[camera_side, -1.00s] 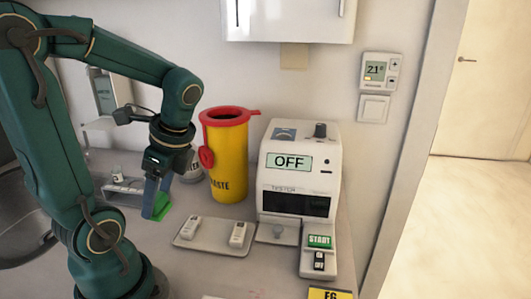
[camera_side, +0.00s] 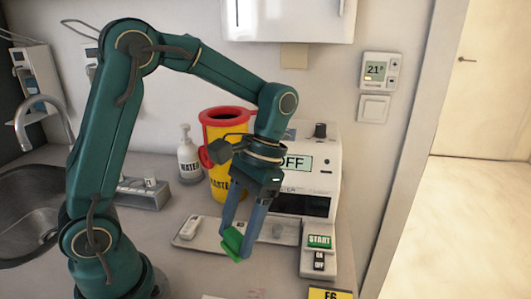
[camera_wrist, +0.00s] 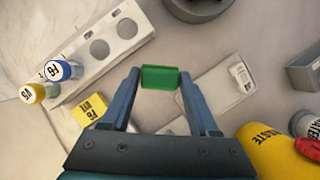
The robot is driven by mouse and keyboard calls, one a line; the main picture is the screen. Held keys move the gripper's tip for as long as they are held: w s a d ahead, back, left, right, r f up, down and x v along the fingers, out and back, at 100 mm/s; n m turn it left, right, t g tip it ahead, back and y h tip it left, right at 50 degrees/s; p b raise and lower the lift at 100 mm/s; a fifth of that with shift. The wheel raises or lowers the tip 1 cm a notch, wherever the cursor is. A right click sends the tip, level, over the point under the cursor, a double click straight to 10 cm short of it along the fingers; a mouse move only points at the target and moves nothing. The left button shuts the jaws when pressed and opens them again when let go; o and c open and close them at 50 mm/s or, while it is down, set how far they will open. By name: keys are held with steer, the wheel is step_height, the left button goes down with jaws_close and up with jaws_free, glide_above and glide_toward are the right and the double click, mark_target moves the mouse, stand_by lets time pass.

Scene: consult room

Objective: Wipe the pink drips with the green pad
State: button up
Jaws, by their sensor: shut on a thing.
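My gripper (camera_side: 236,236) is shut on the green pad (camera_side: 231,243), which hangs between its two blue-grey fingertips. In the side view the pad appears in front of the white tray, above the counter; whether it touches anything is unclear. In the wrist view the pad (camera_wrist: 160,77) spans the fingertips, with the pale counter beyond it. I cannot make out clear pink drips in the wrist view.
The tester (camera_side: 335,170), reading OFF, stands behind my gripper, beside the yellow waste bin (camera_side: 218,187). The white tray (camera_side: 207,241) holds small white cassettes. A holed rack (camera_wrist: 125,23) and capped vials (camera_wrist: 58,70) show in the wrist view. A sink (camera_side: 30,215) lies left.

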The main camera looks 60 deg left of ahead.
steer(key=shift+d+f, duration=0.3)
steer(key=shift+d, duration=0.4)
steer(key=shift+s+d+f+m, duration=0.2)
steer(key=shift+d+f+m, duration=0.15)
steer(key=shift+m, duration=0.15)
steer(key=shift+f, duration=3.25)
steer(key=shift+w+d+f, duration=0.25)
steer(key=shift+w+f, duration=0.05)
steer(key=shift+f, duration=0.35)
steer(key=shift+c, duration=0.7)
steer(key=shift+w+d+f, duration=0.15)
steer(key=shift+w+d, duration=0.95)
steer(key=shift+s+a, duration=1.45)
steer(key=shift+r, duration=4.2)
